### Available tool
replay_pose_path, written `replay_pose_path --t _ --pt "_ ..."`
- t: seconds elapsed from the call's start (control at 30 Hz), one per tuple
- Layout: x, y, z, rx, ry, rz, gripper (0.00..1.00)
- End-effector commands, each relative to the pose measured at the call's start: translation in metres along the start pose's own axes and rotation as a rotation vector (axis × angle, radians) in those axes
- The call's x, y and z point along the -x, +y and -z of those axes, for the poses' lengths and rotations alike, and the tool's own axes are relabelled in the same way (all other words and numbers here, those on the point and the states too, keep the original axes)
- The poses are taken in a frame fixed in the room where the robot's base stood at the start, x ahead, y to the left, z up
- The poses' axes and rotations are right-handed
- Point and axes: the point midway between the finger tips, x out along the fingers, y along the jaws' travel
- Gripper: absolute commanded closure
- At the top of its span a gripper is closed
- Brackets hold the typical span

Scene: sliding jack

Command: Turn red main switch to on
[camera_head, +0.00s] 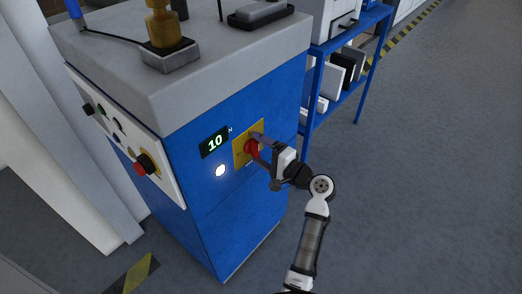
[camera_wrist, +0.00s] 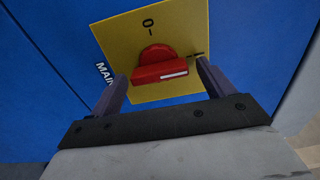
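The red main switch (camera_wrist: 160,66) is a rotary knob on a yellow plate (camera_wrist: 120,38) on the front of the blue cabinet. It also shows in the head view (camera_head: 252,148), partly covered by my gripper (camera_head: 262,146). In the wrist view, an "O" mark is at the plate's top, and the knob's white line lies at its right end, toward a dark mark near the right finger. My gripper (camera_wrist: 162,72) is open, with one finger on each side of the knob. Small gaps seem to show between fingers and knob.
The blue cabinet (camera_head: 240,215) carries a display (camera_head: 214,143) reading 10 and a lit white lamp (camera_head: 220,170). A side panel (camera_head: 115,130) has a red emergency button (camera_head: 144,165). A blue shelf (camera_head: 343,95) stands behind at right. The floor at right is clear.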

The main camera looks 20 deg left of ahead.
Motion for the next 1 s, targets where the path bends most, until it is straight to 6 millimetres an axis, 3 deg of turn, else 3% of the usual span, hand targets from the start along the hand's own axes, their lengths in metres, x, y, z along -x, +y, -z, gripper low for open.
replay_pose_path --t 0.27,0.8,1.0 --pt "0.007 0.001 0.0 0.001 0.001 0.001 0.19" --pt "0.117 0.002 0.001 0.001 0.004 0.0 0.19" --pt "0.136 0.001 0.0 0.001 0.001 -0.001 0.19"
